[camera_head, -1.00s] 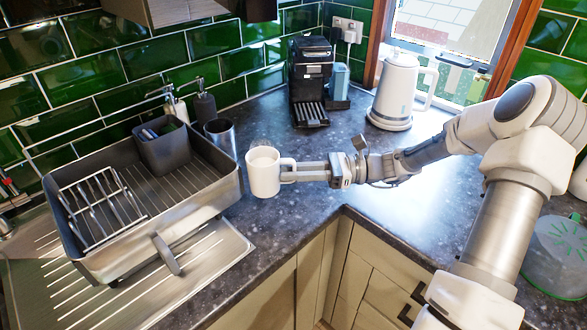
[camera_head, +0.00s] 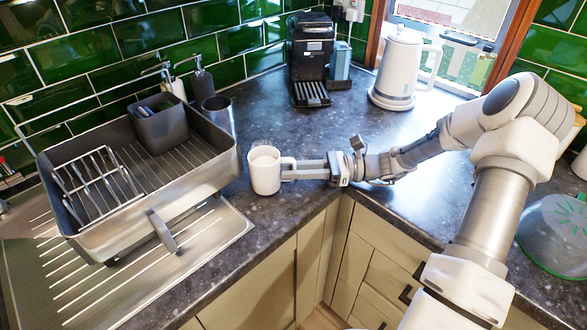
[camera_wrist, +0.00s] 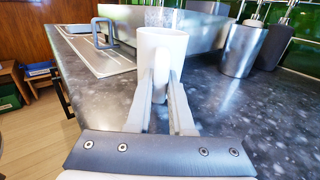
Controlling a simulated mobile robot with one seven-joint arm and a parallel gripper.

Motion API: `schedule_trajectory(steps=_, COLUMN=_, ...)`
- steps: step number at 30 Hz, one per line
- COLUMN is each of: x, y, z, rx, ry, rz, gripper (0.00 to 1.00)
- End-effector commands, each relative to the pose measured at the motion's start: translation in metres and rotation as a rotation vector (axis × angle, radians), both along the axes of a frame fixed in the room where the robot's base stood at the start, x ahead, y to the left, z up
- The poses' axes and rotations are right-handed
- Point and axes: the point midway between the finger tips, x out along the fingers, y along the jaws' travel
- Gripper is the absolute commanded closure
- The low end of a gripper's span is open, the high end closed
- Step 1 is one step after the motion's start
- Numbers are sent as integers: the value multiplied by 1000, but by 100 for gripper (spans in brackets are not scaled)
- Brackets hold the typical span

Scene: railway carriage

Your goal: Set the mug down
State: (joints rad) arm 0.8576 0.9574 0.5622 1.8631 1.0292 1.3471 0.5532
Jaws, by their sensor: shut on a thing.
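A white mug (camera_head: 264,172) is upright at the end of my gripper (camera_head: 290,168), close to the dark speckled countertop (camera_head: 300,125), near its front edge and just right of the dish rack. My gripper is shut on the mug's handle side. In the wrist view the mug (camera_wrist: 162,55) stands between and beyond the two fingers of my gripper (camera_wrist: 160,85). The handle is mostly hidden by the fingers there. I cannot tell whether the mug's base touches the counter.
A metal dish rack (camera_head: 205,190) with a dark cutlery holder (camera_head: 160,122) stands left of the mug, on the draining board (camera_head: 215,240). A metal cup (camera_head: 218,113) and soap bottles (camera_head: 203,85) are behind. A coffee machine (camera_head: 309,55) and white kettle (camera_head: 398,68) stand farther back. Counter behind the mug is clear.

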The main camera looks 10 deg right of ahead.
Motion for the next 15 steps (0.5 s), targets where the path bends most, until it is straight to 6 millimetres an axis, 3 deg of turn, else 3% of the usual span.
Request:
schedule_trajectory(steps=13, x=0, y=0, z=-4, rx=3, ry=0, rz=1, gripper=100)
schedule_trajectory(steps=14, x=0, y=0, z=-4, rx=3, ry=0, rz=1, gripper=77)
schedule_trajectory(steps=15, x=0, y=0, z=-4, rx=3, ry=0, rz=1, gripper=69)
